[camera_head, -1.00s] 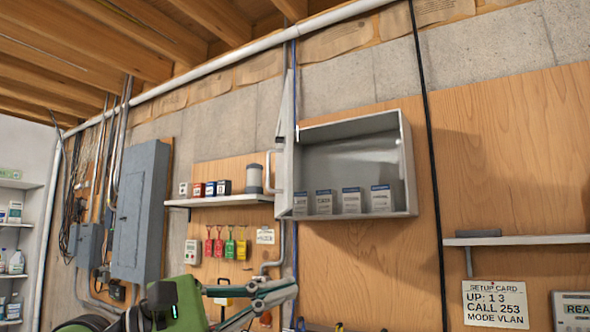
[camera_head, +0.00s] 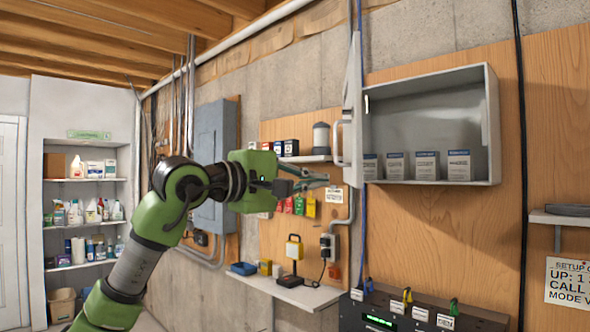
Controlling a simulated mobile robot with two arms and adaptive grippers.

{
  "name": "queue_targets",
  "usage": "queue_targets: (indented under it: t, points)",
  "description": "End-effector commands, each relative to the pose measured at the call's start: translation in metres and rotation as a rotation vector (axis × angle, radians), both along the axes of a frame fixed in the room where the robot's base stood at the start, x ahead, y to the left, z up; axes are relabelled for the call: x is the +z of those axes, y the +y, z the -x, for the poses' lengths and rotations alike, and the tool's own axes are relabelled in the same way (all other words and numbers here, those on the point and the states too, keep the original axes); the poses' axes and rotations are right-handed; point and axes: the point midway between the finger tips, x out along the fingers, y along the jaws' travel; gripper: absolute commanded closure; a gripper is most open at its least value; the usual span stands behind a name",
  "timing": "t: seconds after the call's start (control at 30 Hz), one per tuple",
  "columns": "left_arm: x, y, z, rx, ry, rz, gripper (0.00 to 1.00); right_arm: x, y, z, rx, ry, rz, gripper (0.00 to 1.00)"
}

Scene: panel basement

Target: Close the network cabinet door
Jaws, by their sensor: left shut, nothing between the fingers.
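The network cabinet (camera_head: 491,130) is a light grey wall box standing open, with several small blue-and-white boxes (camera_head: 426,165) along its floor. Its door (camera_head: 353,110) is swung out at the cabinet's left side and seen almost edge-on, with a pale handle (camera_head: 338,142) on its left face. My left gripper (camera_head: 322,180) is shut and empty. In the picture it is just left of the door's lower part; I cannot tell whether it touches the door. My right gripper is not in view.
A wall shelf (camera_head: 305,158) with small boxes and a canister is behind my left gripper. Coloured tags hang below it. A lower shelf (camera_head: 295,292) holds a lamp. A black panel (camera_head: 400,315) with coloured clips is below the cabinet. A right shelf (camera_head: 560,218) is beside the cabinet.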

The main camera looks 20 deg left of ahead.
Motion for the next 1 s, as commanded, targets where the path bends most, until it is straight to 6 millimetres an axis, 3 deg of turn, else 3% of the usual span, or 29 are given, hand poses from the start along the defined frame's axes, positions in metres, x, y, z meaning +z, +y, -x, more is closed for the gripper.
queue_targets:
  t: [0.07, 0.2, 0.37, 1.0]
  points:
    - [0.003, -0.008, -0.014, -0.002, 0.003, 0.001, 1.0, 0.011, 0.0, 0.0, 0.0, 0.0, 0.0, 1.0]
    - [0.002, -0.03, -0.019, -0.003, 0.0, -0.001, 1.0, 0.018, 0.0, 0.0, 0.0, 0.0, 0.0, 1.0]
    - [0.001, -0.042, -0.023, -0.003, 0.001, 0.0, 1.0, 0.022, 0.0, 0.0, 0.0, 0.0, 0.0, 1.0]
    - [0.0, -0.044, -0.022, -0.001, 0.0, 0.001, 1.0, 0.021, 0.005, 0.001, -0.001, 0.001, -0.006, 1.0]
